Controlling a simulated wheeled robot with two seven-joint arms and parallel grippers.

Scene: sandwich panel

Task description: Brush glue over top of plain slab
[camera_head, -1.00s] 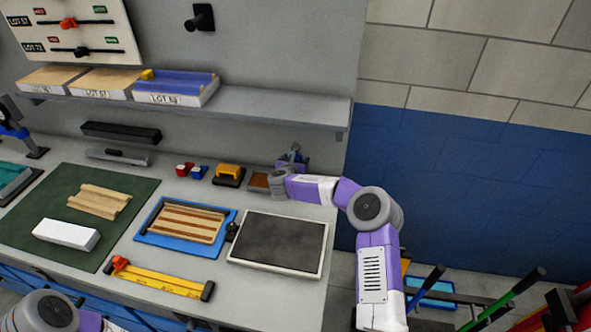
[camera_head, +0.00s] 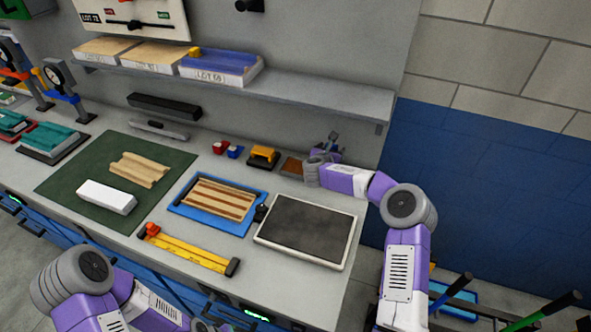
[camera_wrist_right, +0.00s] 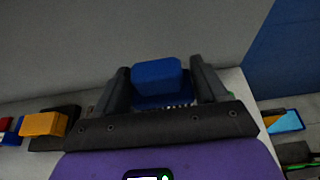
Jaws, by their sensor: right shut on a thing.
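A plain white slab (camera_head: 107,197) lies on a green mat (camera_head: 75,178) at the left of the bench. A grooved wooden piece (camera_head: 140,169) lies behind it on the mat. My right gripper (camera_head: 334,148) is at the back right of the bench, beside a small brown pad or tray (camera_head: 291,167). In the right wrist view its fingers (camera_wrist_right: 160,88) are shut on a blue-handled brush (camera_wrist_right: 157,76), with pale bristle-like marks below the handle. The brush tip is hidden. My left arm enters at the bottom left; its gripper is cut off by the frame.
A blue tray with wooden strips (camera_head: 186,209), a dark panel in a white frame (camera_head: 263,237) and a yellow ruler (camera_head: 190,251) lie in front. A yellow-and-black block (camera_head: 263,157) stands left of the brown pad. A shelf (camera_head: 320,97) overhangs the back.

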